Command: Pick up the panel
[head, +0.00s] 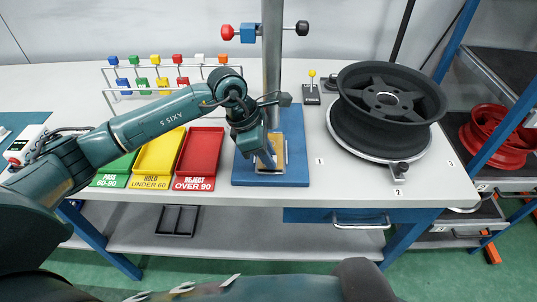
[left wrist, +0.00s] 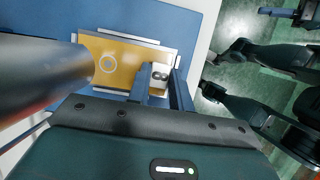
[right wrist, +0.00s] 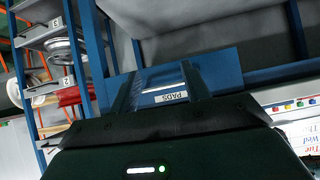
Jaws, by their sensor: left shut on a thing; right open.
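The panel (head: 278,158) is an orange-yellow plate with a light frame, on the blue base of the post in the head view. In the left wrist view the panel (left wrist: 128,62) carries a pale ring mark and lies within silver edge strips. A grey tab with two dark holes (left wrist: 160,76) is at its right edge. My left gripper (left wrist: 163,82) is shut on this tab, from above. In the head view my left gripper (head: 267,160) partly covers the panel. My right gripper (right wrist: 157,88) is open in front of a drawer labelled PADS (right wrist: 170,97).
Green, yellow and red trays (head: 201,152) stand left of the blue base (head: 295,130). The metal post (head: 271,60) rises close to my left gripper. A black wheel (head: 392,92) rests on a spindle stand at right. A blue drawer (head: 310,215) hangs under the table.

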